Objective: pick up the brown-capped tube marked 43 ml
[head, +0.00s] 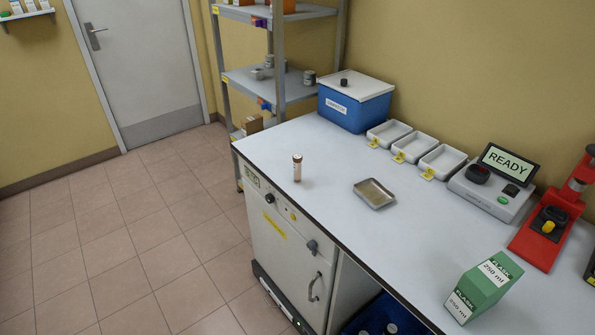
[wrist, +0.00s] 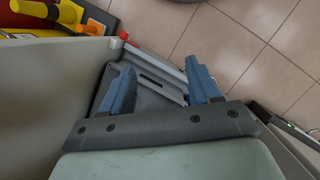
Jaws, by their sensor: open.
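A small tube with a brown cap (head: 297,168) stands upright near the left front edge of the white counter in the head view. Its marking is too small to read. My gripper (wrist: 160,88) shows in the wrist view with its two blue fingers spread apart and nothing between them. It is not in the head view, and the tube is not in the wrist view. Floor tiles and grey surfaces show beyond the fingers.
A metal tray (head: 374,193) lies right of the tube. A blue box (head: 352,108), white bins (head: 412,146), a device reading READY (head: 492,188), a red stand (head: 545,235) and a green flask carton (head: 484,287) stand on the counter (head: 330,150). Counter around the tube is clear.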

